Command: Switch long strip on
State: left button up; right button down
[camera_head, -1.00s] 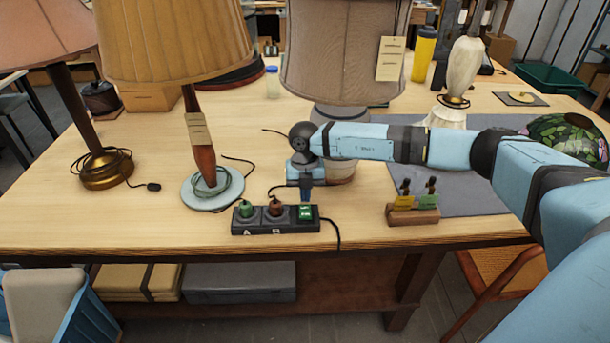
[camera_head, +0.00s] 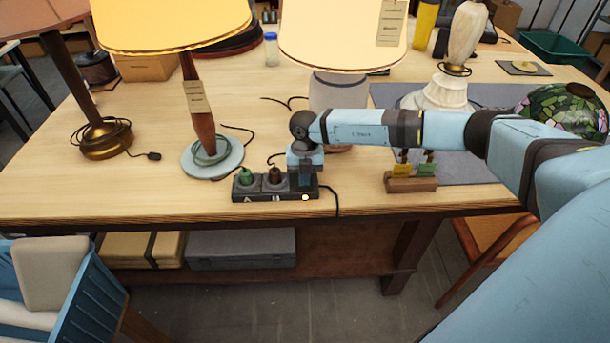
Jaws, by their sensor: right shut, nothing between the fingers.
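The long black power strip (camera_head: 263,196) lies near the front edge of the table. A green plug (camera_head: 246,177) sits in its left socket and a brown plug (camera_head: 275,176) in its middle socket. An orange light (camera_head: 305,197) glows at its right end. My right gripper (camera_head: 306,184) is shut and empty, pointing down over the switch end. It hides most of the switch, and I cannot tell whether it touches it. The yellow-shaded lamp (camera_head: 170,25) and the middle lamp (camera_head: 335,40) are lit. My left gripper is out of view.
A wooden block with yellow and green tags (camera_head: 410,182) stands right of the strip. A stained-glass shade (camera_head: 567,114) lies at the right on a grey mat.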

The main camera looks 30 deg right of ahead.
jog(key=shift+s+a+f, duration=0.1)
jog(key=shift+s+f, duration=0.3)
jog(key=shift+f, duration=0.2)
jog(key=shift+w, duration=0.1)
jog(key=shift+w+d+r, duration=0.3)
jog(key=shift+w+r, duration=0.05)
jog(key=shift+w, duration=0.05)
jog(key=shift+w+d, duration=0.1)
jog(key=shift+w, duration=0.1)
